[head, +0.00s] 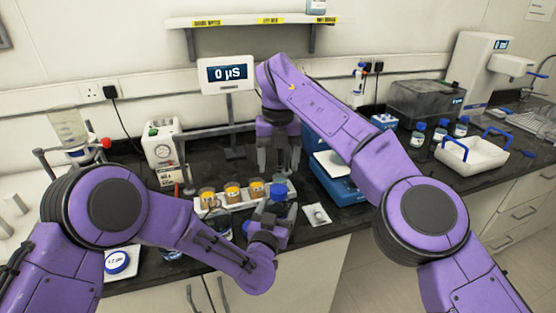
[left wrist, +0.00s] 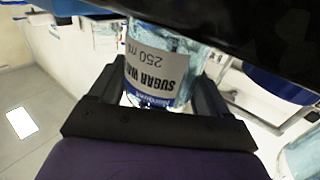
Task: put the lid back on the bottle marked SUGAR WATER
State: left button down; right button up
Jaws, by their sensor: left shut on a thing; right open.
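The bottle marked SUGAR WATER (left wrist: 160,72) is between the fingers of my left gripper (left wrist: 160,100) in the left wrist view. Its label reads upside down there, and its neck and top are hidden. In the head view my left gripper (head: 268,222) is low, at the front edge of the bench, and shut on the bottle. A blue cap-like part (head: 279,190) shows just above it; I cannot tell whether it sits on the bottle. My right gripper (head: 278,158) is open, pointing down, above and behind that blue part.
A rack (head: 205,212) of amber-labelled jars stands just left of the grippers. A small white packet (head: 316,214) lies to the right, before a blue device (head: 338,172). Several blue-capped bottles (head: 440,130) and a white tray (head: 470,158) stand farther right. A round blue-rimmed item (head: 117,262) lies at lower left.

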aim_at(279, 188)
jog(key=n, duration=0.2)
jog(key=shift+n, duration=0.4)
notch_tip(279, 188, down, 8)
jog(key=shift+f, duration=0.1)
dwell(0.3)
jog(key=c, duration=1.1)
jog(key=o, duration=1.2)
jog(key=shift+o, duration=0.2)
jog(key=shift+r, duration=0.2)
